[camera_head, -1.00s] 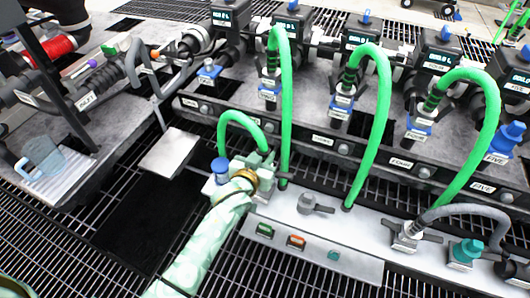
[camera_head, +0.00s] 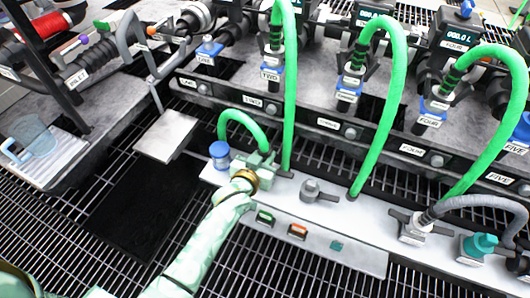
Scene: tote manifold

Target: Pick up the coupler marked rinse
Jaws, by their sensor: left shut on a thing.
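My left gripper (camera_head: 262,160) reaches in from below and is shut at the left end of the pale manifold bar (camera_head: 350,204). A short green hose (camera_head: 237,115) arcs down into the place where the jaws close. The jaws hide most of what they hold, which appears to be the coupler at that hose's end. I cannot read any rinse marking. A grey coupler (camera_head: 412,230) with a grey hose stands on the bar at the right, apart from the gripper. My right gripper is not in view.
A blue-capped fitting (camera_head: 220,154) stands close left of the gripper. A grey valve handle (camera_head: 315,191) and a teal cap (camera_head: 480,245) are on the bar. A clear jug (camera_head: 35,140) stands at left.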

